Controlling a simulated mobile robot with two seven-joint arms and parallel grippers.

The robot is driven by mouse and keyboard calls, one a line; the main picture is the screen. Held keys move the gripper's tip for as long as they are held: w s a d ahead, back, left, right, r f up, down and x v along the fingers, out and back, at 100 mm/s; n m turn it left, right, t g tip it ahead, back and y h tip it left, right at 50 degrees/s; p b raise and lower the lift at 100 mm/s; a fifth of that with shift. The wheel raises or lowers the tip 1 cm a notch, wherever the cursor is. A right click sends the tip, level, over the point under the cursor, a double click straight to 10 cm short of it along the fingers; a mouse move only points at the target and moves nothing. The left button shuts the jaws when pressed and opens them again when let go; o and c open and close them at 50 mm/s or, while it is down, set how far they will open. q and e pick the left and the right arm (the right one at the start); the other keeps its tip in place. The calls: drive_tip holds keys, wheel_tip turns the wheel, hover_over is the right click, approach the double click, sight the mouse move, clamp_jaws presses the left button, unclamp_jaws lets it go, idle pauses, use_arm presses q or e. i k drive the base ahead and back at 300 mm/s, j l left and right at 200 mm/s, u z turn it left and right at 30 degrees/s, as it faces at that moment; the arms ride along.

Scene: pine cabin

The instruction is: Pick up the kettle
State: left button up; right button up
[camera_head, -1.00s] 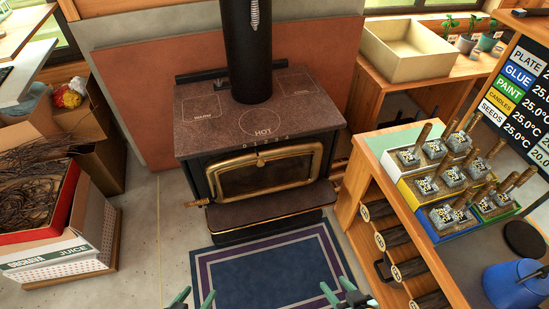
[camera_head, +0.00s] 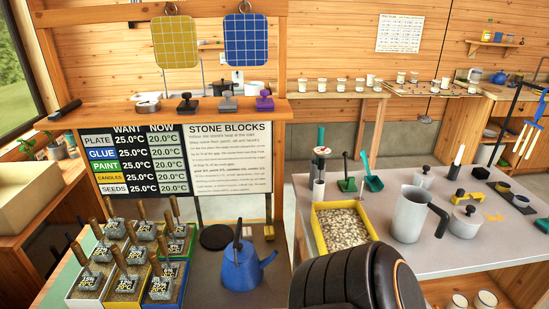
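A blue kettle (camera_head: 241,268) with a spout on its right and a dark upright handle stands on the dark grey counter (camera_head: 204,291), low in the middle of the head view. A round black plate (camera_head: 216,237) lies behind it, to its left. Neither of my grippers shows in this view now, so their distance from the kettle and their state are hidden.
A temperature board (camera_head: 137,162) rises behind. A grey table (camera_head: 335,258) holds a yellow bin of pebbles (camera_head: 341,229) and a grey pitcher (camera_head: 409,214).

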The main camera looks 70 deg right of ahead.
sight(239, 277)
drive_tip(key=z, duration=1.95)
